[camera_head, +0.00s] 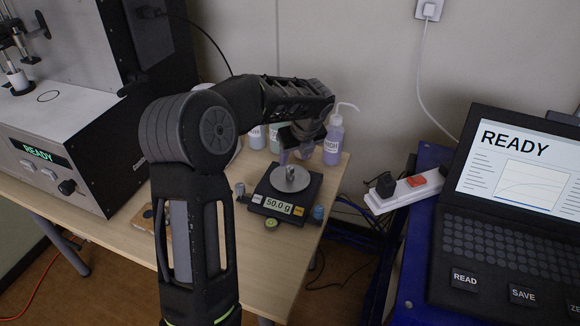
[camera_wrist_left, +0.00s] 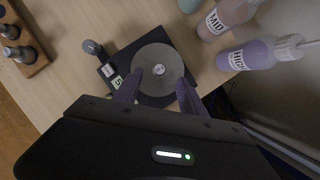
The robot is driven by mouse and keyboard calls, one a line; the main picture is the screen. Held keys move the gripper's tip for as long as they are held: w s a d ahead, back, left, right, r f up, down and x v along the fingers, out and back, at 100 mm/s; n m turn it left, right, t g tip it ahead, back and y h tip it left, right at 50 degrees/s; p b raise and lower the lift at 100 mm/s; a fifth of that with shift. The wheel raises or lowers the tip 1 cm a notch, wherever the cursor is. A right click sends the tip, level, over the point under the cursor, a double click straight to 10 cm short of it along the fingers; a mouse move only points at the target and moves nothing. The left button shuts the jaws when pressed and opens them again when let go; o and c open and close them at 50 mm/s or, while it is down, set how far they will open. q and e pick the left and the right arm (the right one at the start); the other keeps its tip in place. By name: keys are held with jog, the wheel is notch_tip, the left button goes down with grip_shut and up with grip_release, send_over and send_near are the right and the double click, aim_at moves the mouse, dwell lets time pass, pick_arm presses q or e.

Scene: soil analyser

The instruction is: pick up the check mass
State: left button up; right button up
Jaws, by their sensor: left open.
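The check mass (camera_head: 290,174) is a small metal piece standing on the round pan (camera_head: 299,184) of a black balance (camera_head: 256,202). The balance display reads 50.0 g. In the left wrist view the mass (camera_wrist_left: 158,69) shows as a small bright knob on the grey pan (camera_wrist_left: 158,54). My left gripper (camera_head: 293,157) is just above the pan. Its two fingers are apart, one on each side of the mass in the left wrist view (camera_wrist_left: 160,78). I cannot tell whether they touch it. My right gripper is not in view.
Labelled bottles, including a purple HIGH bottle (camera_head: 333,140), stand behind the balance. A wooden block (camera_wrist_left: 24,62) holding several dark-topped pieces is left of it. The analyser (camera_head: 80,160) fills the left. A laptop (camera_head: 500,220) and power strip (camera_head: 408,190) are at right.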

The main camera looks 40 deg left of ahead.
aim_at(290, 168)
pick_arm(q)
jog(key=shift+x, duration=1.2)
jog(key=shift+p+x, duration=0.45)
jog(key=shift+x, duration=2.2)
jog(key=shift+d, duration=0.1)
grip_shut()
